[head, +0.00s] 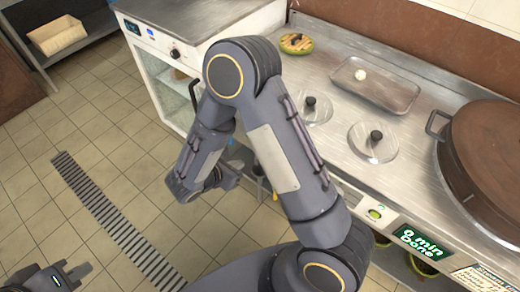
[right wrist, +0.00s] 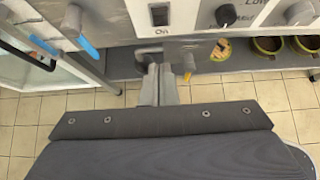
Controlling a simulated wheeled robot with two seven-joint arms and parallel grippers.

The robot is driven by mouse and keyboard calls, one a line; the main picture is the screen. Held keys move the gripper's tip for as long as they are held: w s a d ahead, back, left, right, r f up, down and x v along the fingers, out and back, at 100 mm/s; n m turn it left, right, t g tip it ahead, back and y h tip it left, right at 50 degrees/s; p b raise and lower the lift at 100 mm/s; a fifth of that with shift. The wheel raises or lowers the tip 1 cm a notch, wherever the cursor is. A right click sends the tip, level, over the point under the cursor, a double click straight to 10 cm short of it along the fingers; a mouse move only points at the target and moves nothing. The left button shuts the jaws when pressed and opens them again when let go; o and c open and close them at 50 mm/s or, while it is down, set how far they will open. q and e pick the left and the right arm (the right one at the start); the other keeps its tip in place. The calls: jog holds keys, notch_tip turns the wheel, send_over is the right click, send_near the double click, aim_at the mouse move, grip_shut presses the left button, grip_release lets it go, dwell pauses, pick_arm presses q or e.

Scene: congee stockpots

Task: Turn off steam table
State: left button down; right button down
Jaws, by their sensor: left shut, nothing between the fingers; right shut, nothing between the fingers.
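The steel steam table counter (head: 335,70) runs along the right side of the head view. Its front panel (right wrist: 188,18) fills the top of the right wrist view. A dark rocker switch (right wrist: 160,15) with "On" printed under it sits there, left of a dark knob (right wrist: 226,14). A second knob (right wrist: 299,12) is near the right edge. My right gripper (right wrist: 158,72) is shut and empty, its tips below the switch; contact with the panel cannot be told. My left gripper (head: 80,270) is shut and empty, low over the floor, far from the counter.
A lidded pot (head: 492,150), a tray (head: 375,85) and clear lids (head: 374,141) stand on the counter. A white cabinet (head: 160,75) stands at the left. The tiled floor (head: 110,140) is open.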

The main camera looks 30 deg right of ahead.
jog(key=d+r+x, duration=0.1)
jog(key=r+x, duration=0.1)
jog(key=x, duration=1)
jog(key=shift+w+d, duration=0.4)
jog(key=shift+d, duration=0.25)
jog(key=shift+f, duration=0.1)
jog(key=shift+w+d, duration=0.15)
jog(key=shift+d, duration=0.1)
